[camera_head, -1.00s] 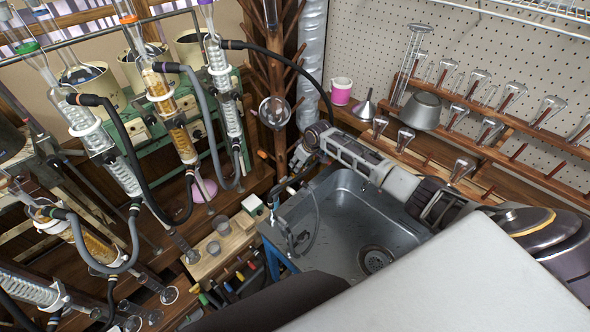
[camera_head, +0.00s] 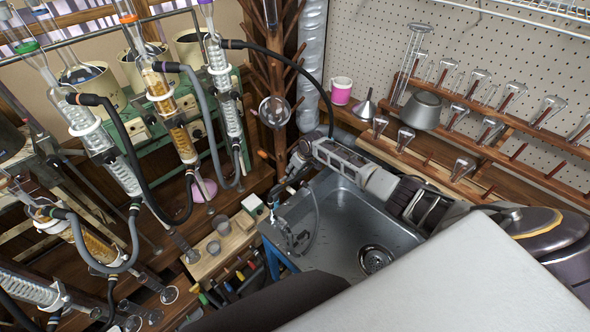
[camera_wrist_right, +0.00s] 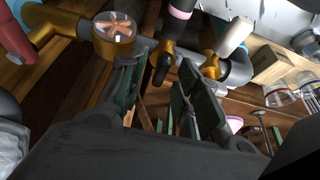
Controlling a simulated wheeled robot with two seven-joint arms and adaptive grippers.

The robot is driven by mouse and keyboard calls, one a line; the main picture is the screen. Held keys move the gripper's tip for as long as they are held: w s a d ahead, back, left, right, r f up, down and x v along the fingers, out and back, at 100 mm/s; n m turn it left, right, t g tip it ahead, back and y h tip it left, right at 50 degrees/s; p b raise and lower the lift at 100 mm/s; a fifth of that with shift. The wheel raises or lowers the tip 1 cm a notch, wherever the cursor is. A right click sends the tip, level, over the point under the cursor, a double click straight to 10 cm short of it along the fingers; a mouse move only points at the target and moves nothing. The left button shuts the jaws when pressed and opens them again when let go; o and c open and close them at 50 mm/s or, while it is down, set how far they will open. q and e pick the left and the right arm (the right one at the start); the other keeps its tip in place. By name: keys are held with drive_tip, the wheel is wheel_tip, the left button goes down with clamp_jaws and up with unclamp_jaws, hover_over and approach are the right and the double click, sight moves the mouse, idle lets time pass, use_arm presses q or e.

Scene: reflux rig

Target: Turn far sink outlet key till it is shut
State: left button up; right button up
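The grey sink (camera_head: 335,235) shows in the head view, with its tap fittings (camera_head: 290,232) small at its left edge. My right gripper (camera_head: 294,172) is at the sink's far left corner, partly hidden by its own arm. In the right wrist view, its green-padded fingers (camera_wrist_right: 158,88) stand apart. A brass fitting with a dark lever (camera_wrist_right: 161,62) shows in line with the gap; contact cannot be told. Another brass fitting with a round, copper-patterned end (camera_wrist_right: 114,27) is at upper left. I cannot tell which part is the far outlet key. My left gripper is not visible.
A wooden drying pole (camera_head: 278,140) and black hose (camera_head: 268,50) stand close behind the right gripper. Glass condensers (camera_head: 222,85) hang at left. A wooden block with grey cups (camera_head: 222,240) is left of the sink. The sink basin is empty around its drain (camera_head: 375,258).

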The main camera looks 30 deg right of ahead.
drive_tip(key=shift+c, duration=0.3)
clamp_jaws()
